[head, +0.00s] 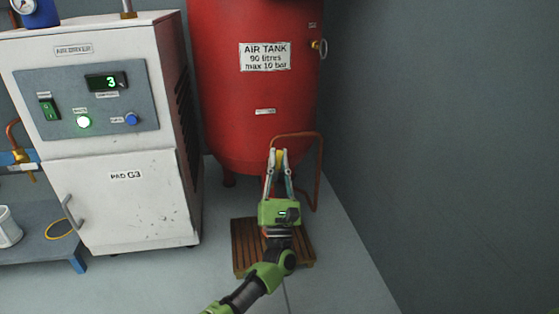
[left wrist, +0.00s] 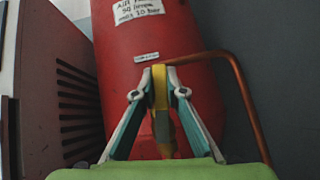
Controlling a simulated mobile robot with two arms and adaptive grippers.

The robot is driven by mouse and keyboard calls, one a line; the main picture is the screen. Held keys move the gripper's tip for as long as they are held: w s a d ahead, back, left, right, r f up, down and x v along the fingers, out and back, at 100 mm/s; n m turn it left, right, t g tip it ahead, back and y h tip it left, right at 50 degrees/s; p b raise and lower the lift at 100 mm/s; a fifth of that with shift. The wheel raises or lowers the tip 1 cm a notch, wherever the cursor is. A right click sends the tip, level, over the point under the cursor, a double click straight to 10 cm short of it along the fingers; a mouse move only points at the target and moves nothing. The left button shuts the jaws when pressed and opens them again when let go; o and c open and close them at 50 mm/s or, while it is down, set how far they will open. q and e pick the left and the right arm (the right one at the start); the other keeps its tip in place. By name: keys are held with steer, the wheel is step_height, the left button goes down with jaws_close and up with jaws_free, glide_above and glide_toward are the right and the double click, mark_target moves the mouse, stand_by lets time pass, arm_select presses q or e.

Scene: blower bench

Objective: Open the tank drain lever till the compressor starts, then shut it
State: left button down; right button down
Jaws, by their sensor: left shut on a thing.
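The red air tank (head: 262,120) stands against the grey wall, with a white label reading 90 litres, max 10 bar. My left gripper (head: 279,156) is at the tank's lower front, with its two fingers closed on the yellow drain lever (left wrist: 159,88). In the left wrist view the lever stands upright between the fingertips (left wrist: 158,93), and the tank (left wrist: 145,40) is behind it. The fingers hide part of the lever and its valve in the head view. My right gripper is not in view.
The white air dryer (head: 120,190) stands left of the tank, its display showing 3 and a lamp lit. A copper pipe (head: 321,165) bends down beside the lever. A wooden slatted mat (head: 243,248) lies on the floor below. Floor to the right is clear.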

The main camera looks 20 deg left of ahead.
mark_target(278, 151)
arm_select(q)
steer(key=c, duration=2)
jaws_free()
steer(key=shift+f, duration=0.1)
step_height(278, 151, up, 10)
steer(key=shift+r, duration=0.1)
